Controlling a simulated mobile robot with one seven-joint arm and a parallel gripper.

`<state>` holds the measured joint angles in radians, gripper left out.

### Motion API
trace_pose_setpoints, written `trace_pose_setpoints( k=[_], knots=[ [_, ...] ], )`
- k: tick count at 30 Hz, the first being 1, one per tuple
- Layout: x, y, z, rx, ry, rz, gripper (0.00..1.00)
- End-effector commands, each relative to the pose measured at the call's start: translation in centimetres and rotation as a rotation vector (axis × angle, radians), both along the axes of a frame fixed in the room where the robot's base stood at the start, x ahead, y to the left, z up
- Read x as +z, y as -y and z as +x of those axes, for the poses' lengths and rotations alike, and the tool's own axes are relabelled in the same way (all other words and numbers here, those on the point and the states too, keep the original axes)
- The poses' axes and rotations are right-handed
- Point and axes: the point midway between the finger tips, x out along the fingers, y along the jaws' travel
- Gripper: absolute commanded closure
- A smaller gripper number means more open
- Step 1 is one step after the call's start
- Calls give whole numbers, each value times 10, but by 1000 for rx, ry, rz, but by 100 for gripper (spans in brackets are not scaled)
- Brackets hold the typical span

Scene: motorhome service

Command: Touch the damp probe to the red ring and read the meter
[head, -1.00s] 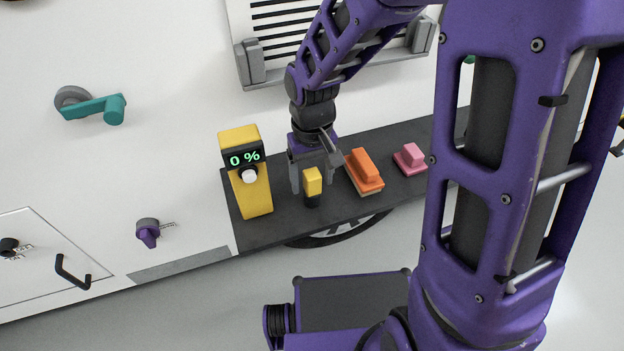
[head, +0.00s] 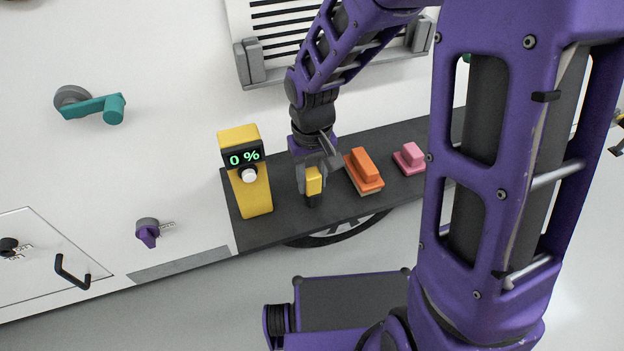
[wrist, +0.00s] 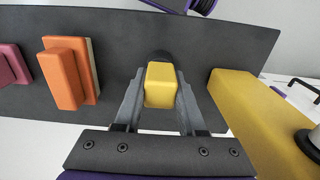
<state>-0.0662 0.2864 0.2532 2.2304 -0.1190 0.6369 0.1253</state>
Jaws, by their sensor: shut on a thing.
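The damp probe (head: 313,181) is a small yellow block with a black lower part, standing upright on the dark shelf. My gripper (head: 312,184) points down at it and is shut on it; in the wrist view the two grey fingers press on both sides of the yellow probe (wrist: 160,85). The yellow meter (head: 256,196) stands to the left on the shelf, its display (head: 244,158) reading 0 % in green, with a white round knob below. It also shows at the right of the wrist view (wrist: 235,105). I see no red ring in these views.
An orange block tool (head: 364,168) and a pink one (head: 411,157) lie right of the probe on the dark shelf (head: 285,218). The white wall carries a teal handle (head: 95,107), a purple knob (head: 148,233), a black hatch handle (head: 72,272) and a grey-framed vent (head: 290,20).

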Motion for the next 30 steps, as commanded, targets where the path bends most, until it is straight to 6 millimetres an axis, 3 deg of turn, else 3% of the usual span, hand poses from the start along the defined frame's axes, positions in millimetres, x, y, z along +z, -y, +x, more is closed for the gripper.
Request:
trace_pose_setpoints(
  k=[5, 18, 30],
  knots=[
    [12, 0, 1, -1, 4, 1, 100],
    [91, 0, 1, -1, 3, 1, 100],
    [100, 0, 0, 0, 0, 0, 100]
  ],
)
